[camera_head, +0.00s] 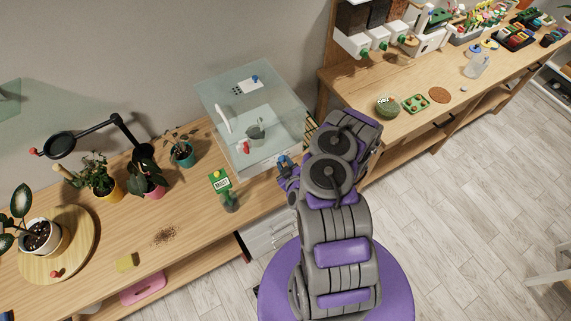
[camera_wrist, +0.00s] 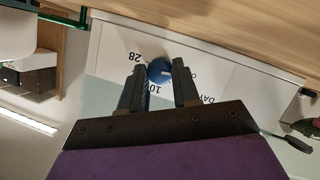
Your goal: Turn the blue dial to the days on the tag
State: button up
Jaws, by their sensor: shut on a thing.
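The blue dial (camera_wrist: 159,70) sits on a white panel (camera_wrist: 110,55) in the wrist view. Upside-down markings "28" and "10" are beside it, and "DAY" lettering is partly covered by my right finger. My gripper (camera_wrist: 158,82) is shut on the dial, one dark finger on each side. The dial's exact pointer direction is unclear. In the head view my gripper (camera_head: 286,165) is at the lower front of the clear case (camera_head: 215,95). A green tag (camera_head: 220,182) stands left of it; its lettering reads roughly "MOIST", and I can make out no days on it.
Potted plants (camera_head: 180,152) and a magnifier lamp (camera_head: 60,146) stand left on the wooden bench (camera_head: 195,225). A second bench (camera_head: 400,122) at right holds a green bowl (camera_head: 387,106) and dispensers (camera_head: 375,38).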

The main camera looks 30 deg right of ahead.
jog(key=shift+s+m+y+p, duration=0.15)
jog(key=shift+m+y+p, duration=0.35)
jog(key=shift+m+p, duration=0.25)
jog(key=shift+d+m+y, duration=0.2)
jog(key=shift+m+y, duration=0.1)
jog(key=shift+m, duration=0.25)
grip_shut()
grip_release()
jog(key=shift+d+f+m+g+y+b, duration=0.2)
jog(key=shift+m+g+y+b, duration=0.15)
jog(key=shift+m+y, duration=0.5)
jog(key=shift+f+m+y+b, duration=0.1)
jog(key=shift+m+y+b, duration=0.25)
jog(key=shift+m+b, duration=0.35)
jog(key=m+y+b, duration=0.2)
jog(key=m+b, duration=0.1)
jog(key=b, duration=0.1)
jog(key=shift+d+m+y, duration=0.15)
jog(key=shift+m+y, duration=0.15)
jog(key=shift+m, duration=0.05)
jog(key=m+t+y+b, duration=0.1)
jog(key=m, duration=0.1)
jog(key=m+t+y+b, duration=0.1)
jog(key=m, duration=0.1)
jog(key=shift+f, duration=0.1)
grip_shut()
jog(key=shift+m, duration=0.3)
